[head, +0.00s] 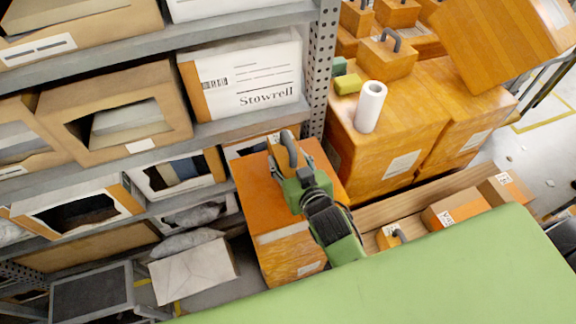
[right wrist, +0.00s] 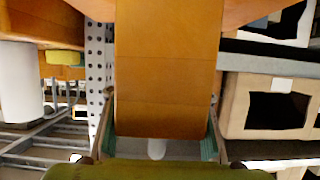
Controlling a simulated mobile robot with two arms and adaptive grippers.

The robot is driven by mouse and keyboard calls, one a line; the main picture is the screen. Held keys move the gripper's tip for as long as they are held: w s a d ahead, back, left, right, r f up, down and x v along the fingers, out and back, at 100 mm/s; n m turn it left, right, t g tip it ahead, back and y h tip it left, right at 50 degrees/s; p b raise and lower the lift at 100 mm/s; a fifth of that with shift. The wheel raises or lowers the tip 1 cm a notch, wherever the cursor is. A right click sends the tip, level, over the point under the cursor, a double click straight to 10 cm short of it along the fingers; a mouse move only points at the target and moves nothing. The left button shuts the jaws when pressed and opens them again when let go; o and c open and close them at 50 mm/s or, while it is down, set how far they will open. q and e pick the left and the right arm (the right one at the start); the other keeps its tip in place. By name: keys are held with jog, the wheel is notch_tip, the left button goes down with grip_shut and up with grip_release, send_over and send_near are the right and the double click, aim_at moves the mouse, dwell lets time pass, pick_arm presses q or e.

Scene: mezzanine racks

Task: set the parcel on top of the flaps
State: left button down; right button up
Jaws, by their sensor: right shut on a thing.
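The orange-brown parcel (right wrist: 165,70) fills the middle of the right wrist view, between the two fingers of my right gripper (right wrist: 160,135). In the head view my green right gripper (head: 287,170) is shut on it, and a grey curved handle shows at its top. The gripper and parcel are above the tall orange carton (head: 285,235), over its top. The gripper and arm hide part of that top, so I cannot tell how the flaps lie or whether the parcel touches them. My left gripper is not in view.
A grey rack (head: 235,128) with open boxes stands to the left, its perforated post (head: 322,70) close behind the carton. More orange cartons (head: 385,135) stand to the right, one bearing a white roll (head: 369,106). A pale green surface (head: 420,275) covers the lower right.

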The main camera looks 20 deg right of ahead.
notch_tip(320, 180, down, 3)
jog(key=shift+w+f, duration=0.15)
jog(key=o, duration=1.4)
jog(key=v, duration=1.2)
jog(key=shift+b, duration=0.3)
